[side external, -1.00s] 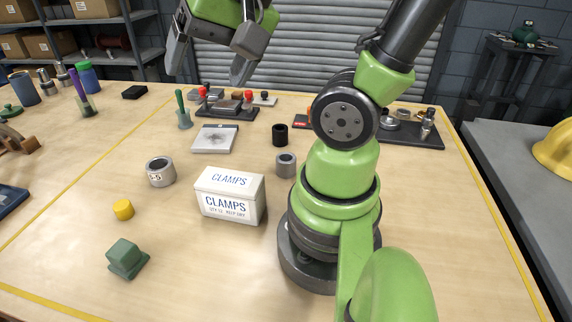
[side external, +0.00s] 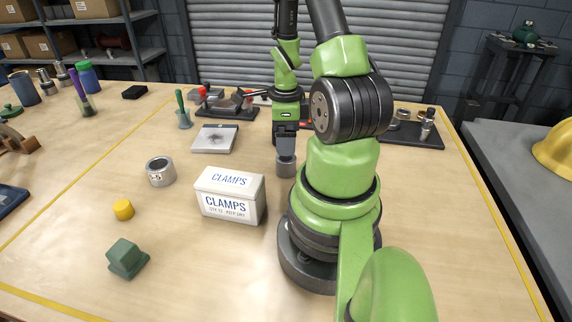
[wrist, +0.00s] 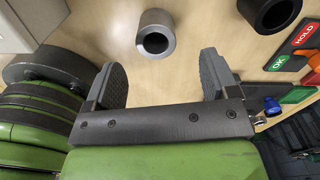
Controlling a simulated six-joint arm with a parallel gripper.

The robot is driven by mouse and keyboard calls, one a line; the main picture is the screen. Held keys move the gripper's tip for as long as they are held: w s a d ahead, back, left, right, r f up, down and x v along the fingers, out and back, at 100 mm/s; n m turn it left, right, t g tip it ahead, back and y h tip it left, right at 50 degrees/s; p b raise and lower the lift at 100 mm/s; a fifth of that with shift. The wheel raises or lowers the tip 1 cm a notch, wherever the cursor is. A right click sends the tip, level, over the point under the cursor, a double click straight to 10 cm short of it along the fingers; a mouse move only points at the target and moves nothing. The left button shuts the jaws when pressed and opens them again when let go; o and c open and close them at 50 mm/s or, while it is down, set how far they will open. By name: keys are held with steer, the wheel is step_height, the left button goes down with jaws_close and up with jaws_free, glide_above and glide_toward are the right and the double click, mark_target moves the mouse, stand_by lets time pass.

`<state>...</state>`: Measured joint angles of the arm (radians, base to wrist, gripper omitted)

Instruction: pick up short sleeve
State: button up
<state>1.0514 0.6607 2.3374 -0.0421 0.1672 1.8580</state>
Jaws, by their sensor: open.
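A small grey metal sleeve (side external: 286,168), which looks like the short sleeve, stands upright on the table behind the clamps box. It also shows in the wrist view (wrist: 146,46), with its open bore facing the camera, just beyond the space between the fingers. My gripper (side external: 287,148) points down above and close to it in the side view. In the wrist view my gripper (wrist: 165,75) has its two fingers wide apart, with nothing between them. A black sleeve (wrist: 255,18) lies to the right of the grey one; my gripper hides it in the side view.
The white clamps box (side external: 230,197) stands in front of the grey sleeve. A wider grey ring (side external: 161,173) and a yellow cylinder (side external: 123,210) stand farther left. A panel with OK and HOLD labels (wrist: 292,48) is near the right finger.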

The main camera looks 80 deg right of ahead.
mark_target(286, 165)
steer(key=shift+a+f, duration=0.15)
steer(key=shift+f, duration=1.6)
steer(key=shift+a+f, duration=0.1)
steer(key=shift+f, duration=1.6)
steer(key=c, duration=1.2)
steer(key=shift+r, duration=0.1)
